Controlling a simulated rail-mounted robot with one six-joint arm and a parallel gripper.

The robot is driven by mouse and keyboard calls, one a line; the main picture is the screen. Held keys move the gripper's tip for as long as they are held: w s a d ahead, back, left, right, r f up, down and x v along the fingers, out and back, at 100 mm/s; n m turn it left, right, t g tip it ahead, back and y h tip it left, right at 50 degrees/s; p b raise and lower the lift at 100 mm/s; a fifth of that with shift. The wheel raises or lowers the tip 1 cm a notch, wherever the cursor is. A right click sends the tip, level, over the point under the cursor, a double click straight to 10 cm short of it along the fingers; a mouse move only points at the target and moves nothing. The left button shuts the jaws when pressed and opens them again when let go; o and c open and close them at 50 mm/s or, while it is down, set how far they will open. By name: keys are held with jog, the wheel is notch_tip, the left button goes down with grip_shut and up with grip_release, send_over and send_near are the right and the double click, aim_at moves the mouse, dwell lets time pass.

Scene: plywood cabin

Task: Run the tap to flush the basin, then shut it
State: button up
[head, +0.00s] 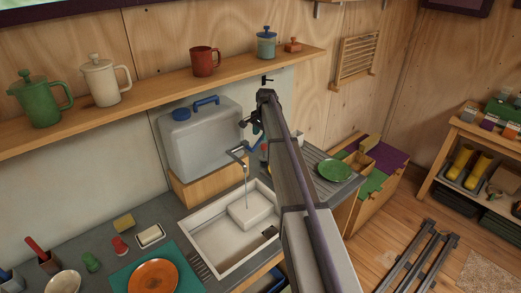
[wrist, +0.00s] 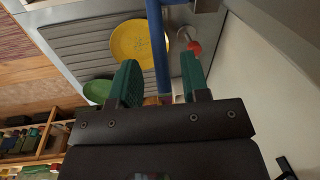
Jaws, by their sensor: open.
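The tap (head: 238,152) sticks out from below the grey water container (head: 200,138), over the white basin (head: 212,243). A thin stream of water (head: 246,183) falls from its spout into the basin, where a white tub (head: 254,209) stands. The tap's blue lever (head: 251,148) shows just below my gripper (head: 257,127) in the head view. In the wrist view my gripper (wrist: 160,62) is open, with its green fingers apart on either side of the long blue lever (wrist: 157,35). I cannot tell whether either finger touches it. My arm hides part of the basin's right side.
A green plate (head: 335,169) lies on the ribbed drainer right of the basin; a yellow plate (wrist: 139,41) shows in the wrist view. A shelf (head: 150,100) with jugs and a red mug (head: 204,61) runs above the container. A sponge (head: 124,223) lies left of the basin.

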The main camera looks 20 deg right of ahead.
aim_at(260, 142)
jog(key=f, duration=0.1)
jog(key=f+b, duration=0.2)
jog(key=f, duration=0.1)
jog(key=shift+w+f, duration=0.1)
jog(key=shift+w, duration=0.25)
jog(key=shift+r, duration=0.2)
grip_shut()
